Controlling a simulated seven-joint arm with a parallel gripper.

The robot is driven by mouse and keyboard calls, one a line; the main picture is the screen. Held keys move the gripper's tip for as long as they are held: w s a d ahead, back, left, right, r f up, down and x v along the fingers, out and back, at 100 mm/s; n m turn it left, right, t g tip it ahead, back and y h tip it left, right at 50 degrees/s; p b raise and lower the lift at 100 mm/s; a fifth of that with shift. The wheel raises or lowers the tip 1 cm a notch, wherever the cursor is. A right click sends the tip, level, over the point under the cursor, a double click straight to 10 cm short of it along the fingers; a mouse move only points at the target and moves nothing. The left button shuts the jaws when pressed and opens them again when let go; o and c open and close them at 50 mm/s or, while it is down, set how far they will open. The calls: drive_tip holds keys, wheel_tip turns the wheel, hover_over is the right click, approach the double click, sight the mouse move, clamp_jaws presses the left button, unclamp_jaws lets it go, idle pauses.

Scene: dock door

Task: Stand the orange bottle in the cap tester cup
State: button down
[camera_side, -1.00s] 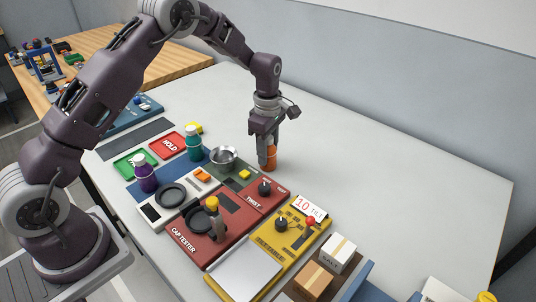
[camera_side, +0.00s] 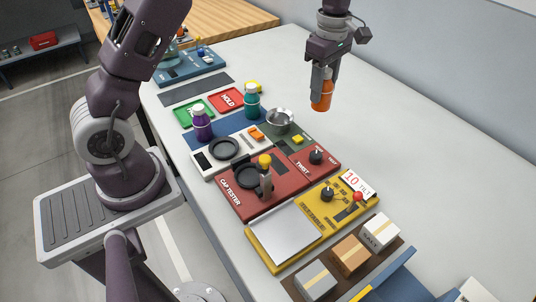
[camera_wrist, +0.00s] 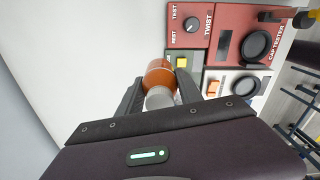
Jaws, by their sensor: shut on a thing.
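The orange bottle (camera_side: 321,95) is held in the air by my gripper (camera_side: 322,80), above the bare part of the table behind the testers. In the wrist view the orange bottle (camera_wrist: 159,76) sits between the two fingers of my gripper (camera_wrist: 160,95), its whitish cap end toward the camera. The cap tester (camera_side: 263,181) is a red box with a round black cup (camera_side: 248,175) and a lever with a yellow knob beside it. The cup (camera_wrist: 257,46) looks empty in the wrist view. My gripper is well apart from it.
A white device with a black ring (camera_side: 223,149), a metal bowl (camera_side: 280,121), teal bottle (camera_side: 252,102) and purple bottle (camera_side: 201,124) stand nearby. A yellow tilt tester (camera_side: 311,222) and boxes (camera_side: 350,255) are at the front.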

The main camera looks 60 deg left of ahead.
drive_tip(key=s+d+r+m, duration=0.1)
drive_tip(key=s+d+m, duration=0.1)
drive_tip(key=s, duration=0.9)
drive_tip(key=s+d+r+m, duration=0.1)
drive_tip(key=s+r+m, duration=0.1)
drive_tip(key=s, duration=0.9)
drive_tip(key=f, duration=1)
drive_tip(key=shift+s+f, duration=0.35)
drive_tip(key=shift+f, duration=0.05)
drive_tip(key=shift+f, duration=0.1)
drive_tip(key=shift+f, duration=0.25)
drive_tip(key=c, duration=0.8)
unclamp_jaws()
